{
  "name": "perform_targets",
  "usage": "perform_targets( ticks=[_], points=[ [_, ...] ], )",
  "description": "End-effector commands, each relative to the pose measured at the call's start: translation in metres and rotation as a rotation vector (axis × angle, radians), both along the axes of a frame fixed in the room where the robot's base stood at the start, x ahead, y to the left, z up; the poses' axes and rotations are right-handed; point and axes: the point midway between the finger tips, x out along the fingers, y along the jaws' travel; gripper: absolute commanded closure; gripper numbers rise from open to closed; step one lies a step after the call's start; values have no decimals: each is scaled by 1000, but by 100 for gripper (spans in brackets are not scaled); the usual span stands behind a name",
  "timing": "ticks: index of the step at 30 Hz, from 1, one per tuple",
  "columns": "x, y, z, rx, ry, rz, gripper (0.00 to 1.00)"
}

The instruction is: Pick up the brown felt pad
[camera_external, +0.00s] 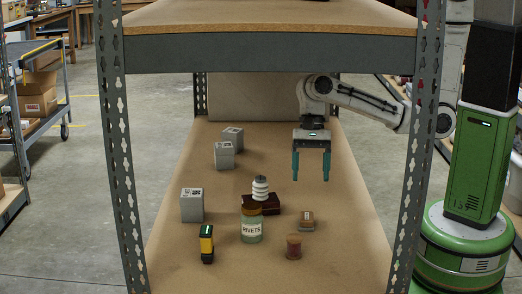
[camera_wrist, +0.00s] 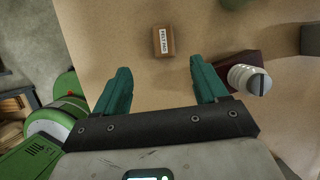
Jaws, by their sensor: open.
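The brown felt pad (camera_external: 306,223) is a small brown block lying on the shelf board, right of the rivets jar. In the wrist view the felt pad (camera_wrist: 163,42) shows a white label on top and lies just beyond the gap between my fingertips. My gripper (camera_external: 311,178) hangs with its teal fingers pointing down, above the shelf and behind the pad. It is open and empty, and both fingers also show in the wrist view (camera_wrist: 160,66). Nothing hides the pad in either view.
A white ribbed insulator (camera_external: 260,188) is at a dark red box (camera_external: 262,204), left of the pad. A rivets jar (camera_external: 251,228) and a brown cylinder (camera_external: 293,248) stand nearer. Grey boxes (camera_external: 192,206) are at left. A shelf beam (camera_external: 270,54) crosses above. The board's right side is clear.

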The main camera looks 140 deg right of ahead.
Motion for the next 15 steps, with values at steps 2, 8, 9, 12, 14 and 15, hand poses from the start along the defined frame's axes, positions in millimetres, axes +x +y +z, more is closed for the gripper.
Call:
perform_targets(
  ticks=[2, 8, 9, 12, 14, 15],
  points=[
    [0, -4, -3, 16, 5, -43, 28],
    [7, 2, -26, 25, 9, -57, 28],
    [10, 3, -32, 23, 7, -57, 28],
    [14, 6, -44, 23, 7, -56, 28],
    [15, 8, -48, 22, 6, -56, 28],
    [16, 8, -50, 21, 6, -56, 28]
  ],
)
